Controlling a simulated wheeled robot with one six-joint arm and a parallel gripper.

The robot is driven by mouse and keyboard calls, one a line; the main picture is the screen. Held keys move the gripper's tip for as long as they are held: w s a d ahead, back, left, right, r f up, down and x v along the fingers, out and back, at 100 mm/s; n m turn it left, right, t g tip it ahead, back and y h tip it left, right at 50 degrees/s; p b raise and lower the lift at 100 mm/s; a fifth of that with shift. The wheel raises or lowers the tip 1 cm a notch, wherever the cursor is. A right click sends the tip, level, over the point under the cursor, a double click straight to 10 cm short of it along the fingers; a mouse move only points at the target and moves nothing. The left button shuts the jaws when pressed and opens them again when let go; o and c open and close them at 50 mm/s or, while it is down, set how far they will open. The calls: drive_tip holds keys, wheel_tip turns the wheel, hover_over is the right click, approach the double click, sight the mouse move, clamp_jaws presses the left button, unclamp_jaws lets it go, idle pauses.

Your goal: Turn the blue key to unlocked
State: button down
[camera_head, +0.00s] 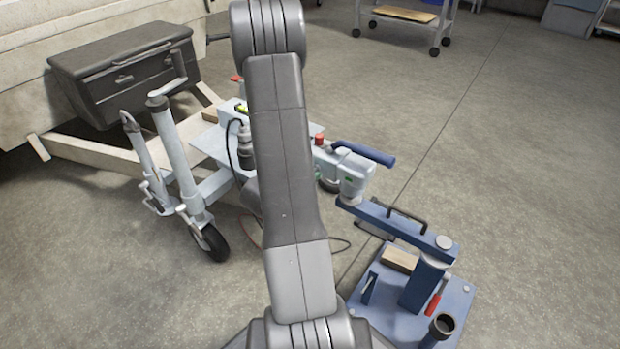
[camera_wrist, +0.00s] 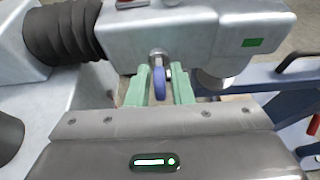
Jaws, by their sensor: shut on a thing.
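The blue key (camera_wrist: 159,84) sits in a round silver lock (camera_wrist: 157,55) on the side of the grey coupling head (camera_wrist: 205,28) in the wrist view. Its blue bow hangs down from the lock, roughly upright in the picture. My gripper (camera_wrist: 160,76) has green fingers, one on each side of the key, and is shut on it. The coupling head (camera_head: 357,181) also shows in the head view, with a blue handle (camera_head: 365,153).
A blue stand (camera_head: 405,306) with a red-handled tool (camera_head: 437,299) is at the lower right. A jockey wheel (camera_head: 211,243) and a grey box (camera_head: 125,70) are at the left. A black bellows (camera_wrist: 62,32) lies left of the head. Open floor lies right.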

idle(0.3)
drive_tip(key=c, duration=1.5)
unclamp_jaws()
drive_tip(key=p+v, duration=0.4)
drive_tip(key=v, duration=0.9)
drive_tip(key=shift+s+a, duration=0.2)
drive_tip(key=shift+s, duration=0.15)
drive_tip(key=shift+w, duration=0.1)
drive_tip(key=shift+b+x, duration=1.95)
drive_tip(key=shift+x, duration=4.85)
drive_tip(key=shift+r, duration=0.1)
